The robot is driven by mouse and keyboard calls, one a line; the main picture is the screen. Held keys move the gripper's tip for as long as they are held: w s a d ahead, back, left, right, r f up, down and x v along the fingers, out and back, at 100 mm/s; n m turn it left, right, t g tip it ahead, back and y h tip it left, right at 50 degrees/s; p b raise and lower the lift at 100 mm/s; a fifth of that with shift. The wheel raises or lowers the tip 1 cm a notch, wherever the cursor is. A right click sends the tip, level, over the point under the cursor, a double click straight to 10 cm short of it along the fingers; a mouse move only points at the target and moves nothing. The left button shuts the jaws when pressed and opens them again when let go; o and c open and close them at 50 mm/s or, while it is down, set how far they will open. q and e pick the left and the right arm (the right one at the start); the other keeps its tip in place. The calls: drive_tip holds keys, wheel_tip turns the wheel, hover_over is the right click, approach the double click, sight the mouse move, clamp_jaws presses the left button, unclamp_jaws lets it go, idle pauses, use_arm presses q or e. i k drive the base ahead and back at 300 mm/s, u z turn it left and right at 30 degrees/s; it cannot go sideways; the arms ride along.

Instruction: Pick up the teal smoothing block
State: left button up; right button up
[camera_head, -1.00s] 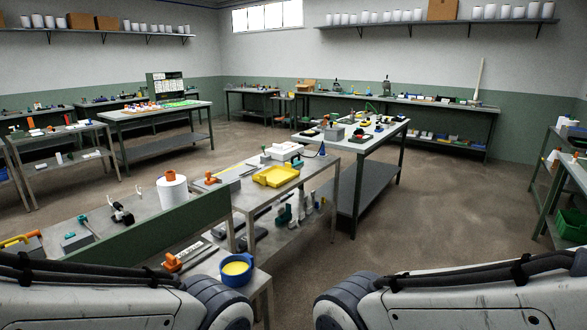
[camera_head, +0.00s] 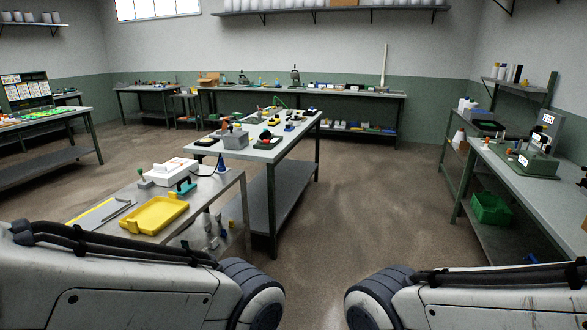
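A small teal block-like item (camera_head: 184,187) sits on the near grey table, between a white box (camera_head: 172,171) and a yellow tray (camera_head: 154,215). It looks like the teal smoothing block, but it is too small to be certain. A dark part shows on top of it. Only links of my two arms show along the bottom edge. Neither of my grippers is in view.
The near table's bare edge (camera_head: 228,187) is at left. A longer bench (camera_head: 270,153) with several tools stands behind it. Another bench (camera_head: 530,181) with a green machine (camera_head: 526,163) is at right, above a green bin (camera_head: 490,208). Open floor (camera_head: 370,200) lies between.

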sight(183, 190)
drive_tip(key=z, duration=0.05)
drive_tip(key=i, duration=1.85)
drive_tip(key=u, duration=1.15)
drive_tip(key=i, duration=1.5)
drive_tip(key=u, duration=0.8)
